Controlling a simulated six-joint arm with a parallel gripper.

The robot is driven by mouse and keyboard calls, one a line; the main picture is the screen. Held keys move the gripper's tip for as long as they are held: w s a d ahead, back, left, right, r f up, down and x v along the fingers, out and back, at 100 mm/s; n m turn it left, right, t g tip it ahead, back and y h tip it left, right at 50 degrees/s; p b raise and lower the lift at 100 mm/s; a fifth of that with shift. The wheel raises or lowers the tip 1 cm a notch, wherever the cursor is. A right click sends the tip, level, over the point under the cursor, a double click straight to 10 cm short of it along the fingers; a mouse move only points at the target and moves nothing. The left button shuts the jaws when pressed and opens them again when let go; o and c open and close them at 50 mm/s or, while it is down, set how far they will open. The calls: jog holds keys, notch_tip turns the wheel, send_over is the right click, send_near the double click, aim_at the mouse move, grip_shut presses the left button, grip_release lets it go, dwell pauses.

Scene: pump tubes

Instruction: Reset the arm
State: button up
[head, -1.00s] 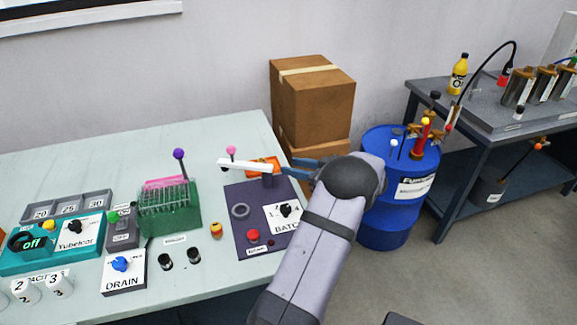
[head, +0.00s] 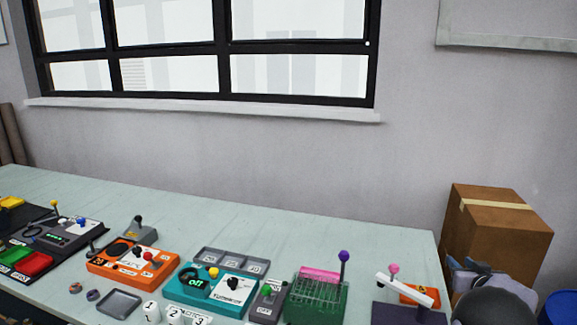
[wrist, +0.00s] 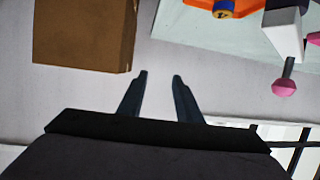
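My gripper (wrist: 160,75) shows at the bottom middle of the wrist view, its two dark fingers apart and nothing between them. In the head view my arm is at the bottom right corner, mostly cut off by the lower edge. Its gripper end (head: 466,272) is beside the cardboard box and right of the purple pump station (head: 395,313). The white lever (head: 404,289) with a pink knob (head: 393,268) stands on that station, and its pink knob also shows at the right of the wrist view (wrist: 284,88).
A cardboard box (head: 497,228) stands behind my arm, and a blue barrel (head: 561,308) is at the right edge. The pale table (head: 200,225) carries a green tube rack (head: 320,297), a teal control box (head: 222,292) and an orange one (head: 130,262). The wall area above is clear.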

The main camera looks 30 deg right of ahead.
jog(key=w+a+r+m+g+p, duration=0.2)
jog(key=w+a+r+m+g, duration=0.2)
jog(key=a+m+g, duration=0.25)
jog(key=w+a+f+m+g+y, duration=0.15)
jog(key=a+y, duration=0.35)
jog(key=a, duration=1.3)
jog(key=w+a+f+m+y, duration=0.1)
jog(key=w+a+f+y, duration=0.25)
jog(key=a, duration=1.35)
jog(key=s+a+f+n+g+b, duration=0.2)
jog(key=s+a+f+n, duration=0.55)
jog(key=a, duration=0.25)
jog(key=s+a+f+n+g+b, duration=0.1)
jog(key=s+a+f+n+b, duration=0.2)
jog(key=s+a+f+n, duration=0.45)
notch_tip(320, 180, up, 17)
jog(key=a+n+p, duration=0.1)
jog(key=a+p, duration=0.1)
jog(key=p, duration=1.4)
jog(key=shift+r+n, duration=0.2)
jog(key=shift+n, duration=0.2)
jog(key=shift+s+y, duration=0.1)
jog(key=shift+y, duration=0.15)
